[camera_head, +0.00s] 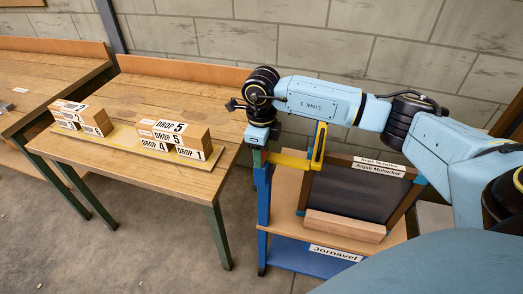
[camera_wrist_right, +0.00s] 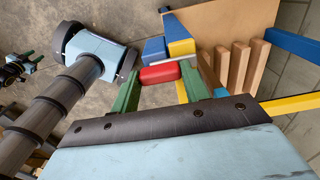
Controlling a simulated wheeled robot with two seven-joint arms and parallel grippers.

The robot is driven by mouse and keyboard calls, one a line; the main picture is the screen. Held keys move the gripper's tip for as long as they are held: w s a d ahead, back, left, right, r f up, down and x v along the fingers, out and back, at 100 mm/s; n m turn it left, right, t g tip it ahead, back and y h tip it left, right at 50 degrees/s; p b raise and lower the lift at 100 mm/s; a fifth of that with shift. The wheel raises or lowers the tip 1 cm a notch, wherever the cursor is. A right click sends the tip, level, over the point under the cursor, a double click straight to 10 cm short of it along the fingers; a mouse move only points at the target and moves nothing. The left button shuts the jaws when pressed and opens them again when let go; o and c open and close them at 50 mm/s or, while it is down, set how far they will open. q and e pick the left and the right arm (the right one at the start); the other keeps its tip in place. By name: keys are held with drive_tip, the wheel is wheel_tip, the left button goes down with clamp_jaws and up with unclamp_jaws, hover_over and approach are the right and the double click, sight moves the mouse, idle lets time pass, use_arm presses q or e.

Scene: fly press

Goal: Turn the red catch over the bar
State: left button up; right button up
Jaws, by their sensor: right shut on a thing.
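The red catch (camera_wrist_right: 160,73) shows in the right wrist view between the green fingertips of my right gripper (camera_wrist_right: 162,86). My right gripper is shut on it. A thin pale rod (camera_wrist_right: 186,57) lies just beyond the catch, beside a blue and yellow block (camera_wrist_right: 180,40). In the head view my right gripper (camera_head: 256,155) points down at the top of a blue post, and the catch is hidden there. A yellow bar (camera_head: 319,146) stands to its right. I cannot tell whether the catch lies over a bar. What seems to be my left gripper (camera_wrist_right: 28,56) is small at the wrist view's left edge.
A dark board in a wooden frame (camera_head: 352,190) stands on a stand with a blue lower shelf (camera_head: 300,256), right of the gripper. A wooden table (camera_head: 150,92) with labelled blocks (camera_head: 178,134) is at the left. Open floor (camera_head: 130,240) lies in front.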

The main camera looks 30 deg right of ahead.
drive_tip(key=o, duration=1)
wheel_tip(320, 180, up, 14)
drive_tip(key=shift+f, duration=0.25)
